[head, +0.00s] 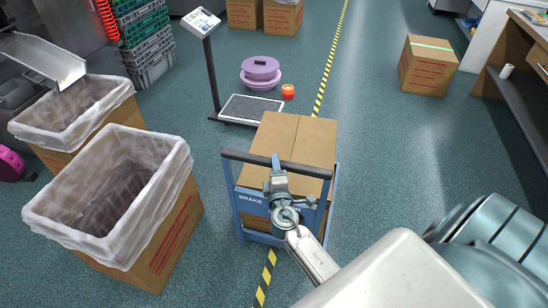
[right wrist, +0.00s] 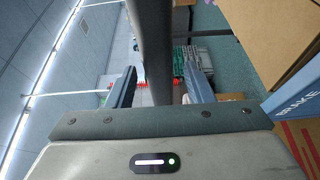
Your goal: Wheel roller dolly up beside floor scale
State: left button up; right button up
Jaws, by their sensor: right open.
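The roller dolly (head: 227,190) has a blue frame, a dark handle bar (head: 244,158) and a panel reading BRAKE. It carries closed cardboard boxes (head: 300,135). The floor scale (head: 249,109) lies just beyond it, slightly left, with a low dark platform and a display (head: 201,21) on a post. My right gripper (head: 277,160) is at the middle of the handle bar. In the right wrist view its two fingers (right wrist: 160,88) are apart, with the bar (right wrist: 155,45) running between them. Contact cannot be told. My left gripper is not in view.
Two lined cartons (head: 165,225) (head: 112,111) stand left of the dolly. Purple round items (head: 261,77) and an orange item (head: 288,91) sit beyond the scale. A taped carton (head: 428,66) stands at right. A yellow-black floor line (head: 325,75) passes the dolly; floor to its right is clear.

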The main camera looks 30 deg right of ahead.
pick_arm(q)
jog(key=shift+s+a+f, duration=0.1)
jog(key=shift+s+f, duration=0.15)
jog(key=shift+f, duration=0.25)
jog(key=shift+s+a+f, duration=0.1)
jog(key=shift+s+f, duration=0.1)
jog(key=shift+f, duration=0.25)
pick_arm(e)
jog(key=shift+x, duration=1.9)
grip_shut()
